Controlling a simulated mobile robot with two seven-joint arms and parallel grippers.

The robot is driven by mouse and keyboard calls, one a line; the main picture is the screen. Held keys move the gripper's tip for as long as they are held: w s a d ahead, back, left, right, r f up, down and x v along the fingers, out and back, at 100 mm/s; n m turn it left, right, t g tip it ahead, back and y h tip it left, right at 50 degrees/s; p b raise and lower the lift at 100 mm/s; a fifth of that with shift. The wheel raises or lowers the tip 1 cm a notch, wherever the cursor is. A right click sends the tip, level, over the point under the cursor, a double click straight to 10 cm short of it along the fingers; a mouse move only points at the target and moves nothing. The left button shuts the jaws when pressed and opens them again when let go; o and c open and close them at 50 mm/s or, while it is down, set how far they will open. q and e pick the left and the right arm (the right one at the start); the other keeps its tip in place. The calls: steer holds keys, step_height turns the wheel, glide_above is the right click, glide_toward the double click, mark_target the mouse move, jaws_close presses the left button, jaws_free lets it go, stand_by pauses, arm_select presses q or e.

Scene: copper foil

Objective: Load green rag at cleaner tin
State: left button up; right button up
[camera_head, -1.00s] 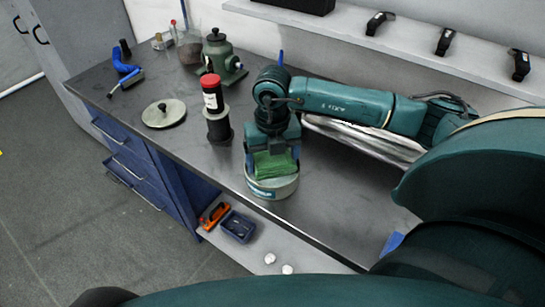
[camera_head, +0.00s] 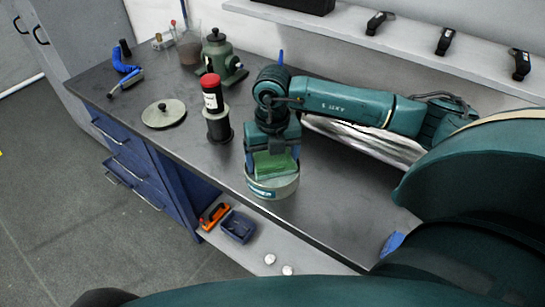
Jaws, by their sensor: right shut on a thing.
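The cleaner tin (camera_head: 272,189) is a round grey-green tin with a dark label band, standing near the front edge of the workbench. My right gripper (camera_head: 272,156) points down over it from above. It is shut on the green rag (camera_head: 275,165), which sits at the tin's open top. The gripper and rag hide the tin's inside, so I cannot tell how deep the rag reaches. My left gripper is not in view.
A round lid with a black knob (camera_head: 163,113) lies to the left. An orange tool and a blue box (camera_head: 238,227) lie on the lower shelf.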

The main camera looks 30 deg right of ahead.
mark_target(272, 158)
steer(key=shift+r+p, duration=1.3)
steer(key=shift+r, duration=0.5)
steer(key=shift+r+p, duration=1)
steer(key=shift+r, duration=0.7)
